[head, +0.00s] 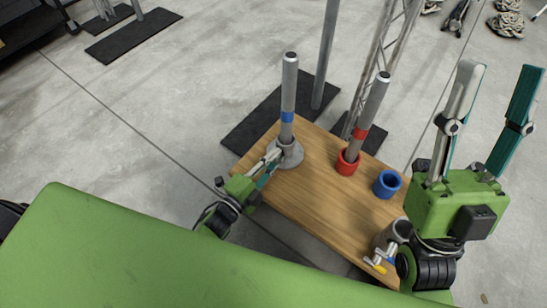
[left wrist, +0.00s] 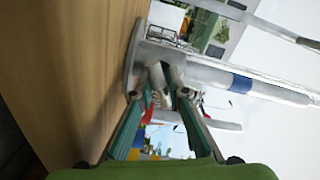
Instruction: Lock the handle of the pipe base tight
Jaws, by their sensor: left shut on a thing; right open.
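The pipe base (head: 290,158) is a grey round flange at the left end of the wooden table. A grey pipe (head: 289,90) with a blue band stands upright in it. In the left wrist view the flange (left wrist: 133,55) and the pipe (left wrist: 208,75) appear sideways. My left gripper (head: 272,160) is at the base's near left side. In the left wrist view its fingertips (left wrist: 163,96) are shut on the short pale handle (left wrist: 158,78) beside the pipe; the fingers partly hide it. My right gripper (head: 500,75) is open, empty and raised at the right.
On the wooden table (head: 310,190) a red base (head: 347,163) holds a tilted pipe with a red band (head: 361,132). A blue ring (head: 387,184) and a grey cylinder (head: 397,232) stand farther right. A truss and a post rise behind the table.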

